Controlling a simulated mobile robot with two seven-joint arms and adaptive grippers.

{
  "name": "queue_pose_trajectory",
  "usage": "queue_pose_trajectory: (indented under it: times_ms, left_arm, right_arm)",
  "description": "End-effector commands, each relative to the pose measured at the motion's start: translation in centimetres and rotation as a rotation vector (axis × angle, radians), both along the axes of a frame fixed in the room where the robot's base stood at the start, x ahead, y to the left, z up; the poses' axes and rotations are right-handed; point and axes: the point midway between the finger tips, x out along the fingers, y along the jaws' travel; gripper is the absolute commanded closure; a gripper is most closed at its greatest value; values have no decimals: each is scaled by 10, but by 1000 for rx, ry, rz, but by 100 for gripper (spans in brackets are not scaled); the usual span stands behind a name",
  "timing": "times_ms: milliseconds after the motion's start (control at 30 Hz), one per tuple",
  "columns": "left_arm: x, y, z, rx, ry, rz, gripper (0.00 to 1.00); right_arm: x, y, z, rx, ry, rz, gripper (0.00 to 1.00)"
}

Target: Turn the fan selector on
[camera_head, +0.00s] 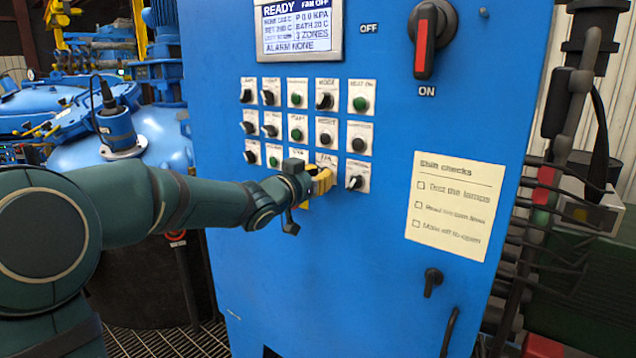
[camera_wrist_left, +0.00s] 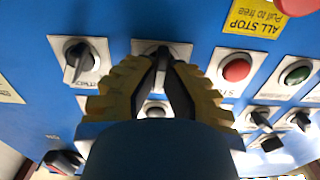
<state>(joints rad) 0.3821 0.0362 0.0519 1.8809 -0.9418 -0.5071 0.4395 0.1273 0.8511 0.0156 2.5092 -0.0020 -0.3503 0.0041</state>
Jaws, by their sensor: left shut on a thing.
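The blue control cabinet (camera_head: 380,270) carries rows of buttons and selectors on white plates. The fan selector's plate, labelled FAN (camera_head: 325,158), is in the bottom row; my left gripper (camera_head: 322,183) covers its knob in the head view. In the left wrist view, the two yellow fingertips of that gripper (camera_wrist_left: 162,70) close on a black selector knob (camera_wrist_left: 162,52) from both sides. The exact angle of the knob is hard to tell between the fingers. The screen (camera_head: 297,28) reads READY and FAN OFF. My right gripper is in neither view.
A black selector (camera_head: 355,182) sits right beside the gripped one, also at left in the wrist view (camera_wrist_left: 78,62). A red button (camera_wrist_left: 236,70) is on its other side. A large red-marked switch (camera_head: 428,40) is higher up. A checklist note (camera_head: 455,205) is at right.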

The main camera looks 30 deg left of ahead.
Motion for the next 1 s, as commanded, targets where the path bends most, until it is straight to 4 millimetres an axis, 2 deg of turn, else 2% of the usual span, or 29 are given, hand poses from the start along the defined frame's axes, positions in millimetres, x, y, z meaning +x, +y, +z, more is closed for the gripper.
queue_pose_trajectory:
  times_ms: [200, 500, 1000]
  left_arm:
    - [0, -1, 0, 188, -19, 0, 100]
    - [0, -2, 0, 375, -33, 1, 100]
    - [0, -2, 2, 464, -41, 1, 100]
  right_arm:
    - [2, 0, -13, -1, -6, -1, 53]
    - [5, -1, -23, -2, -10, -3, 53]
    - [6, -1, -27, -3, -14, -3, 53]
